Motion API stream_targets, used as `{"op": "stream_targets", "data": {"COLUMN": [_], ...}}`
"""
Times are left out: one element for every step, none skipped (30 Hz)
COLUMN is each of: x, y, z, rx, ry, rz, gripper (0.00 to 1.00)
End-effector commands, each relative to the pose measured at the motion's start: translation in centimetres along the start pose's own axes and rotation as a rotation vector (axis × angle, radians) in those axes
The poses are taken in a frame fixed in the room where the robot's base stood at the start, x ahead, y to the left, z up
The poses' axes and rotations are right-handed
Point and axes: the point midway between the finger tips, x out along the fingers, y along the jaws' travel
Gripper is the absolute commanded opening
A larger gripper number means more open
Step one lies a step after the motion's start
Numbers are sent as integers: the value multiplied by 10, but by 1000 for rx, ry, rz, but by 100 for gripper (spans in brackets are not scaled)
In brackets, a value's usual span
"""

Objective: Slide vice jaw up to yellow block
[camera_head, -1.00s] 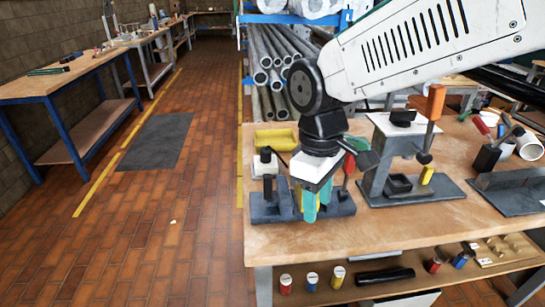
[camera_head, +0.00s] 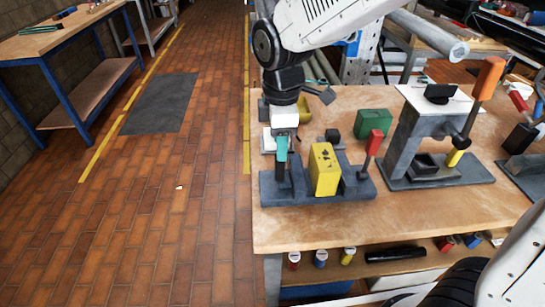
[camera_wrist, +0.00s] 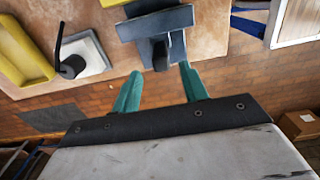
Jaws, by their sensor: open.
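The grey vice (camera_head: 350,192) lies on the near left part of the workbench. The yellow block (camera_head: 323,172) stands upright on it, with dark marks on top. A grey jaw (camera_head: 298,176) stands just left of the block; a narrow gap seems to separate them. At the right end is a red handle (camera_head: 373,143). My gripper (camera_head: 281,155) points down at the vice's left end, partly hiding the jaw. In the wrist view my gripper (camera_wrist: 161,85) has its teal fingers apart, near a dark upright part (camera_wrist: 160,54) below the grey jaw (camera_wrist: 155,24); contact is unclear.
A green block (camera_head: 374,123) and a small black cylinder (camera_head: 332,135) sit behind the vice. A grey press-like stand (camera_head: 425,135) with an orange handle is on the right. A yellow tray (camera_wrist: 24,52) lies beside a white base with a black rod (camera_wrist: 74,66).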

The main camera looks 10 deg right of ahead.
Motion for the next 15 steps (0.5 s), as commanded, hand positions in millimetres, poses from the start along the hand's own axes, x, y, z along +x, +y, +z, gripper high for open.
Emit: {"op": "stream_targets", "data": {"x": [10, 15, 22, 26, 31, 36, 39, 43, 46, 48, 49, 51, 52, 52, 52], "y": [-1, -1, 0, -1, -1, -1, -1, -1, 0, 0, 0, -1, -1, -1, -1], "z": [1, 1, 1, 1, 1, 0, 0, 0, 0, 0, 0, -1, -1, -1, -1], "rx": [1, 1, 1, 1, 1, 1, 1, 1, 1, 0, 0, 0, -1, -1, -1], "ry": [-3, -2, -2, -2, -2, -2, -2, -2, -1, -1, -1, -1, -1, -1, 0], "rz": [-5, -4, -4, -4, -4, -3, -4, -4, -2, -2, -1, -1, -1, -1, -1], "gripper": [44, 44, 44, 44, 44, 44, 44, 44, 44, 44, 44, 44, 44, 44, 44]}}
